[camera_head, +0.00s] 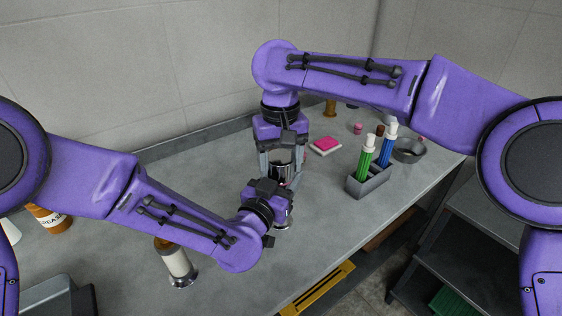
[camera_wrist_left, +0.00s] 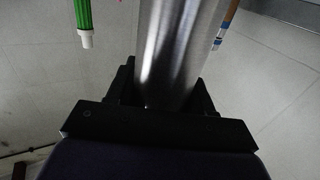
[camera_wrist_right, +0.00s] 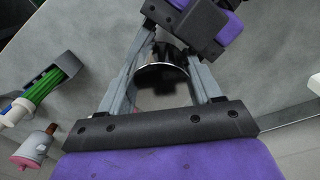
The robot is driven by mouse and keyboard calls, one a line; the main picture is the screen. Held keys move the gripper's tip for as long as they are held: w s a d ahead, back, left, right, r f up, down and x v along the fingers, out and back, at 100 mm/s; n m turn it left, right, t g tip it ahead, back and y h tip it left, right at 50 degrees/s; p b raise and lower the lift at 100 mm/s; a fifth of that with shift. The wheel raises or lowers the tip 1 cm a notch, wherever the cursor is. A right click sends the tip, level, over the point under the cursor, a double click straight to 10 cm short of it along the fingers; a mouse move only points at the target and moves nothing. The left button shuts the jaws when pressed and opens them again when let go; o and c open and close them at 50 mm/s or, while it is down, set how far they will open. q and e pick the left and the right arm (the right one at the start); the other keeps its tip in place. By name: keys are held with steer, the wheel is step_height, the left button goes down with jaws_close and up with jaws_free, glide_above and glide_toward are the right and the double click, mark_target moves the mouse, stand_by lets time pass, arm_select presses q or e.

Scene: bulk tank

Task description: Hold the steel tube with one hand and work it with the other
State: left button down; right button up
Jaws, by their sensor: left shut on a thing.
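The steel tube (camera_head: 284,170) is a shiny metal cylinder, upright near the middle of the bench and partly hidden by both grippers. My left gripper (camera_head: 272,190) comes in from the left and is shut on the tube low down; the left wrist view shows the tube (camera_wrist_left: 172,45) between its dark jaws (camera_wrist_left: 165,95). My right gripper (camera_head: 281,165) points down from above, its grey fingers on either side of the tube's upper part. In the right wrist view the fingers (camera_wrist_right: 165,75) are apart, with the tube's shiny rim (camera_wrist_right: 163,69) and dark end between them.
A grey rack (camera_head: 368,189) with green and blue tubes stands to the right. Behind are a pink pad (camera_head: 325,145) and a grey bowl (camera_head: 408,150). A white-sided cylinder (camera_head: 175,260) and a brown labelled bottle (camera_head: 50,218) stand at left. The front right bench edge is close.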

steer(key=o, duration=0.4)
steer(key=shift+a, duration=0.15)
steer(key=shift+r, duration=0.1)
